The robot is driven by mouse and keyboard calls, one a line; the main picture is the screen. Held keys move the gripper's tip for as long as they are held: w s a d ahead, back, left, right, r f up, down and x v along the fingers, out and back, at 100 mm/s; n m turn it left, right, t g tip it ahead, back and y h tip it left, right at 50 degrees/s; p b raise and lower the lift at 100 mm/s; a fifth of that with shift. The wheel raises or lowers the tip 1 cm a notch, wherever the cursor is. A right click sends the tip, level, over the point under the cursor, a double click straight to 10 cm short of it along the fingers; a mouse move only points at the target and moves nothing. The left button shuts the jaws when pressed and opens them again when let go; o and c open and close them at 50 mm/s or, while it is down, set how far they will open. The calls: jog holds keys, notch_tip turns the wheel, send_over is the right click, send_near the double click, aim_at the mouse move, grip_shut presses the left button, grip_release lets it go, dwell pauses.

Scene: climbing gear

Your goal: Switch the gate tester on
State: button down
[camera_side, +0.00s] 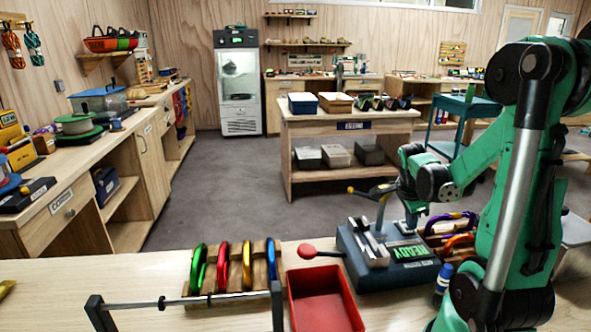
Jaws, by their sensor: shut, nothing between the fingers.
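The gate tester (358,262) is a dark blue-grey box on the front bench. Its screen (409,252) is lit green and reads READY. Pale metal jaws or rails stand on its top left, and a lever with a red knob (307,252) sticks out to its left. A dark arm with a yellow tip (351,189) shows above it. My gripper (411,222) points down by the back right of the tester's top, small and partly hidden; its fingers look closed with nothing held. I cannot tell whether it touches the tester. No switch is clearly visible.
A red tray (322,300) sits left of the tester. A wooden rack (230,279) of coloured carabiners and a metal bar on black posts (190,300) stand further left. Purple and orange carabiners (455,226) and a blue bottle (443,280) crowd the right side.

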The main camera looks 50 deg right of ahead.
jog(key=s+a+v, duration=0.1)
jog(key=s+v, duration=0.1)
jog(key=v, duration=1.1)
jog(key=w+a+f+n+t+y, duration=0.2)
jog(key=w+a+n+t, duration=0.2)
jog(key=a+n, duration=0.6)
jog(key=w+a+f+n+t+y, duration=0.2)
jog(key=w+a+n, duration=0.6)
jog(key=n, duration=0.9)
jog(key=shift+w+a+f+n+t, duration=0.2)
jog(key=shift+a+f+n+t, duration=0.1)
jog(key=shift+a+t, duration=0.75)
